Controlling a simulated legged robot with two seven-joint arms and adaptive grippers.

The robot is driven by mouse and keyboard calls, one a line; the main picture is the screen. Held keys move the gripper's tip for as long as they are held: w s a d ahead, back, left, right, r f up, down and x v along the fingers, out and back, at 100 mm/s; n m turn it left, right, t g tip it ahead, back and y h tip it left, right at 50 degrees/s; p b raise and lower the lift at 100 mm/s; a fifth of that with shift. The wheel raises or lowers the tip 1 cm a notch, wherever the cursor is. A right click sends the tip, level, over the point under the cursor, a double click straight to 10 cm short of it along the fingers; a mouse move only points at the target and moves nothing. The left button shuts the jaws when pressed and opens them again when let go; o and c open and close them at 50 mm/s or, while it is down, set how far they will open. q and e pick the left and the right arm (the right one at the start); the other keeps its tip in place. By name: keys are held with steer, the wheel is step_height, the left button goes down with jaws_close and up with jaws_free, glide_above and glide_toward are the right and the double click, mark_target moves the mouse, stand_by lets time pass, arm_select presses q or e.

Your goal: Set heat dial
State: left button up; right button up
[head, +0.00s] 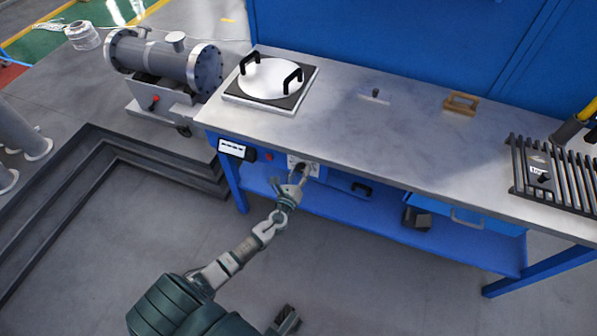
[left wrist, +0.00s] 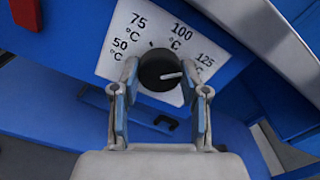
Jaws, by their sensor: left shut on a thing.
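The heat dial (left wrist: 160,72) is a round black knob on a white plate (left wrist: 114,66) marked 50, 75, 100 and 125 °C. Its white pointer line points to the right in the left wrist view, toward the 125 side. My left gripper (left wrist: 160,92) has one finger on each side of the knob and is shut on it. In the head view, my left gripper (head: 299,174) reaches the white plate on the bench front and partly hides the dial.
A white display box (head: 232,148) and a red button (head: 268,156) sit left of the dial. Above is the steel benchtop (head: 340,130) with a round two-handled lid (head: 268,80). A flanged shell (head: 160,58) stands at left; a grate (head: 560,185) lies at right.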

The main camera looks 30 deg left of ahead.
arm_select(q)
steer(key=m, duration=0.2)
steer(key=m+p, duration=0.1)
steer(key=shift+s+d+f+m, duration=0.15)
steer(key=shift+f+m, duration=0.2)
steer(key=shift+m, duration=0.05)
arm_select(e)
steer(key=s+d+g, duration=0.2)
steer(key=s+g, duration=0.1)
steer(key=s, duration=0.3)
arm_select(q)
steer(key=m+p, duration=0.3)
steer(key=m, duration=0.2)
steer(key=shift+f+m+p, duration=0.15)
steer(key=shift+m+p, duration=0.2)
steer(key=shift+m, duration=0.55)
arm_select(e)
steer(key=d+x, duration=0.1)
steer(key=x, duration=0.9)
steer(key=shift+s+a+f+h, duration=0.25)
steer(key=shift+a+f+h, duration=0.05)
steer(key=shift+a+h, duration=0.1)
arm_select(q)
steer(key=o, duration=1.1)
steer(key=shift+o, duration=0.2)
steer(key=shift+a, duration=0.2)
